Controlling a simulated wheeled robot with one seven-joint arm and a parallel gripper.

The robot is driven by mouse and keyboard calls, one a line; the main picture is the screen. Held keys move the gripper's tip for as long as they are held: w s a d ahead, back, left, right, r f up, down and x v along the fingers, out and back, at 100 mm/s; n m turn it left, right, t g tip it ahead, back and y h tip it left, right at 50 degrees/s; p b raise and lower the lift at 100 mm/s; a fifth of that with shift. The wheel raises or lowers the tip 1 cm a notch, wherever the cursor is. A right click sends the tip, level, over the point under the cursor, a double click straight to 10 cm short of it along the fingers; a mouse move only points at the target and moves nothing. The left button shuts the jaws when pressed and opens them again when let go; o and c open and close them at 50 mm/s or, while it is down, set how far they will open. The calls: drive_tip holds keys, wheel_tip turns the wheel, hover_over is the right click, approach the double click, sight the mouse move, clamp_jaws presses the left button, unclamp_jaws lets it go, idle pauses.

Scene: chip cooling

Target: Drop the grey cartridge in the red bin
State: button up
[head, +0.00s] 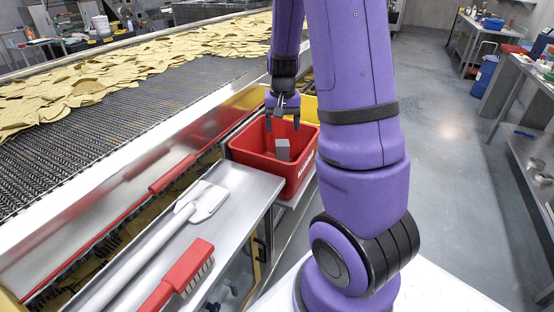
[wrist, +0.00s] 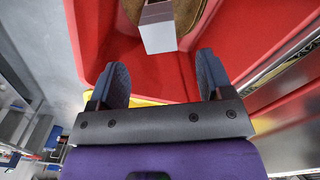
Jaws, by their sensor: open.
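The grey cartridge (head: 283,149) is inside the red bin (head: 304,172), below my gripper. In the wrist view the cartridge (wrist: 159,34) shows as a pale block beyond the fingertips, apart from them, against the red inside of the bin (wrist: 150,75). I cannot tell whether it touches the bin floor. My gripper (head: 282,123) is above the bin opening, pointing down, with its fingers spread. The wrist view shows the two dark fingers of my gripper (wrist: 161,75) apart with nothing between them.
A steel ledge (head: 243,190) left of the bin holds a white paddle (head: 205,200) and a red-handled brush (head: 186,270). A conveyor (head: 120,115) with many chips runs behind. A brown rounded thing (wrist: 186,12) lies in the bin by the cartridge. Open floor (head: 440,170) is at right.

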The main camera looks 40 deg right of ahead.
wheel_tip(320, 180, up, 11)
idle(0.5)
drive_tip(key=shift+f, duration=0.1)
drive_tip(key=s+a+r+n+t, duration=0.1)
drive_tip(key=s+a+r+n, duration=0.1)
drive_tip(key=s+a+r, duration=0.35)
drive_tip(key=s+a+r+n+t, duration=0.2)
drive_tip(key=a+r, duration=0.1)
drive_tip(key=a, duration=0.5)
drive_tip(key=s+a+r+n+t, duration=0.2)
drive_tip(key=s+a+n, duration=0.2)
drive_tip(key=s+a, duration=0.5)
drive_tip(key=shift+s, duration=0.8)
